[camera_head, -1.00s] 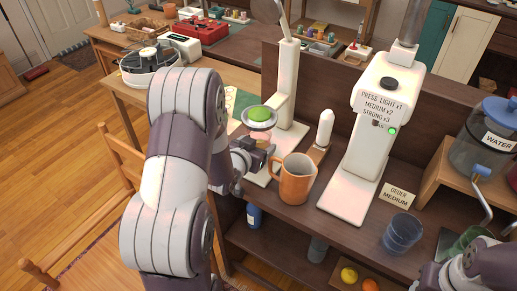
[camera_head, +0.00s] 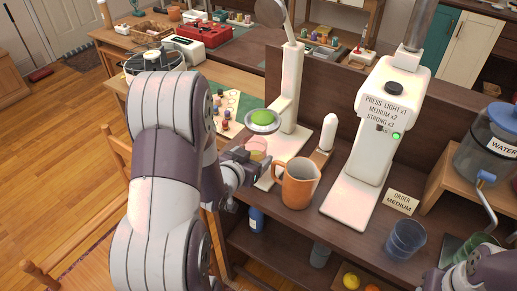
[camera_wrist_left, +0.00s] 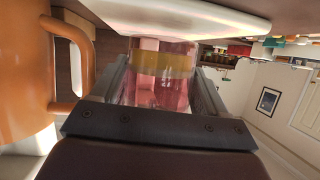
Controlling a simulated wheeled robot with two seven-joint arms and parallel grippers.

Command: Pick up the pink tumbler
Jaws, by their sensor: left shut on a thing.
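The pink tumbler (camera_head: 256,147) is translucent with a yellowish band. It is below the round green-topped head of a white stand (camera_head: 287,95). My left gripper (camera_head: 246,160) is shut on it. In the left wrist view the tumbler (camera_wrist_left: 165,85) is between the two fingers, below a pale slab-like surface. Whether its base touches anything is hidden. Only a dark part of my right arm shows at the lower right; its fingers are out of view.
An orange mug (camera_head: 298,182) stands close to the right of my left gripper; it also shows in the left wrist view (camera_wrist_left: 25,75). A white drink machine (camera_head: 375,125), a blue cup (camera_head: 405,238) and an order sign (camera_head: 403,201) are further right.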

